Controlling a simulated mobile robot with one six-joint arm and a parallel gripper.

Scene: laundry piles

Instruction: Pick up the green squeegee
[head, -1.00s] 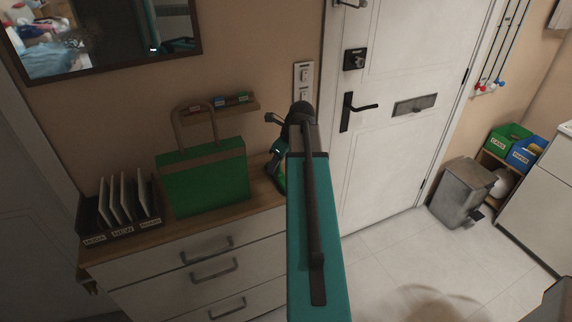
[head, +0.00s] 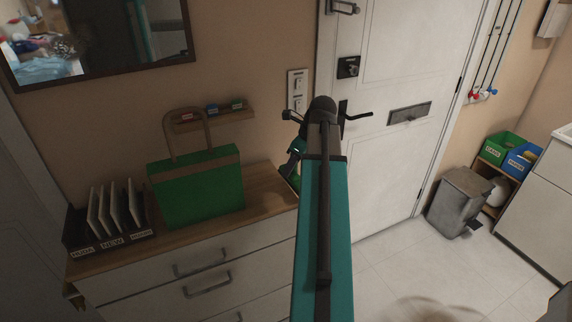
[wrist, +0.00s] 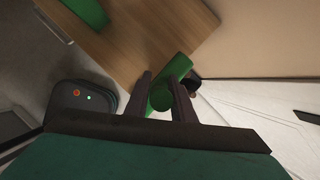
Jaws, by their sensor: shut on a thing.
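The green squeegee shows in the wrist view as a green handle (wrist: 160,97) between the two dark fingers of my gripper (wrist: 162,100), which is shut on it. A green length of it also runs up and to the right past the fingers. In the head view a small green part of the squeegee (head: 292,163) shows left of my teal arm, near the dresser's right end. My arm hides most of the gripper and squeegee there. I cannot tell whether the squeegee is clear of the dresser top.
A green bag (head: 197,193) and a black rack of upright panels (head: 72,232) stand on the wooden-topped dresser (head: 262,186). A small wall shelf (head: 215,117) is above. The white door (head: 395,165) is behind my arm. A grey bin (head: 455,203) stands right; floor before it is clear.

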